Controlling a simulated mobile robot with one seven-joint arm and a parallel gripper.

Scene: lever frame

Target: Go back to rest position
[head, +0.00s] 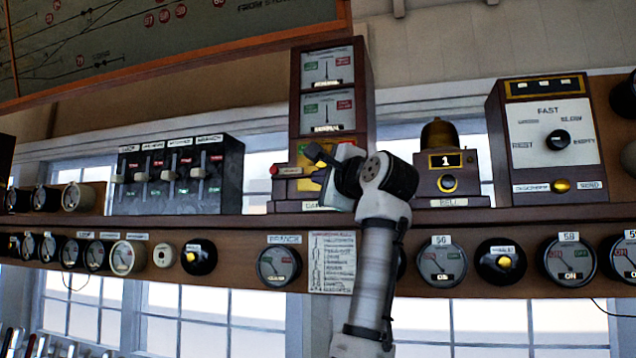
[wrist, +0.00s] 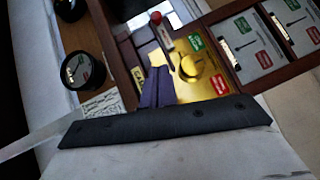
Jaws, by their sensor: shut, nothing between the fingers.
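My gripper (head: 320,158) is shut and empty. It is in front of the lower part of a tall brown instrument box (head: 364,90), at the yellow panel. In the wrist view, the dark fingers of my gripper (wrist: 156,88) lie beside a round brass knob (wrist: 193,74) on a yellow plate with green and red labels. I cannot tell whether they touch it. A red button (head: 274,170) sticks out at the left of the panel and also shows in the wrist view (wrist: 156,18). My arm hides part of the box's lower right side.
A black switch box (head: 226,190) with several levers stands on the shelf to the left. A bell unit (head: 445,183) and a large dial box (head: 553,145) stand to the right. Round gauges, such as the Branch gauge (head: 279,266), line the board below. The space before the shelf looks clear.

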